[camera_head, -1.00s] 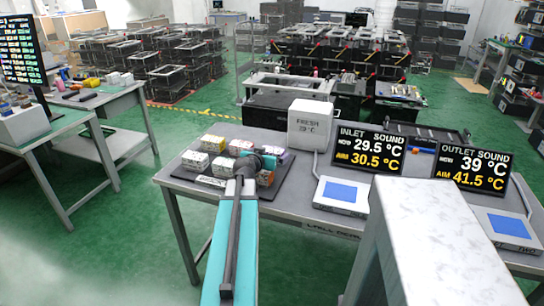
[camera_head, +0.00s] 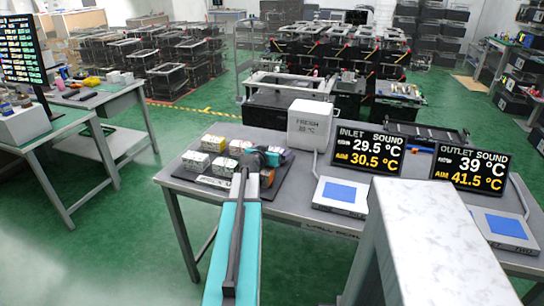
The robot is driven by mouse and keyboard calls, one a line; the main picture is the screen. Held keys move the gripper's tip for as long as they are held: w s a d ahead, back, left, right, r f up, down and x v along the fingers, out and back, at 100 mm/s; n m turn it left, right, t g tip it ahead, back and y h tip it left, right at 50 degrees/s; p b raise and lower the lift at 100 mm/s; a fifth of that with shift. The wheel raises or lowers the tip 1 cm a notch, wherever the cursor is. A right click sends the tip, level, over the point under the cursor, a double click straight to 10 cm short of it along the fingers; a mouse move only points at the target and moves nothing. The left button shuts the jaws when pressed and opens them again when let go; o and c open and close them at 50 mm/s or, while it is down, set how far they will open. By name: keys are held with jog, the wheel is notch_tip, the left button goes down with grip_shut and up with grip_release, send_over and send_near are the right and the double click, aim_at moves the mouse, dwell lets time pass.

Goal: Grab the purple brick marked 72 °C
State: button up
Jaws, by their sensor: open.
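Several small bricks sit on a dark tray (camera_head: 285,187) on the grey table. A pale brick with a purplish tint (camera_head: 287,154) shows at the tray's right back, partly hidden behind my gripper. Its marking is too small to read, so I cannot tell whether it says 72 °C. My gripper (camera_head: 268,157) is over the right part of the tray, seen from behind. It is open; its fingertips are hard to make out, and I cannot tell whether it touches a brick.
Other bricks are yellow-topped (camera_head: 214,143), white (camera_head: 195,161) and reddish (camera_head: 267,177). A white box marked FRESH (camera_head: 310,124) stands right of the tray. Two temperature displays (camera_head: 369,150) (camera_head: 470,168) and blue-topped pads (camera_head: 341,195) fill the table's right side.

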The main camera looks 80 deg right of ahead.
aim_at(272, 149)
dwell(0.3)
jog(key=c, duration=1.3)
jog(key=shift+c, duration=0.2)
jog(key=shift+r, duration=0.15)
jog(key=shift+r, duration=4.9)
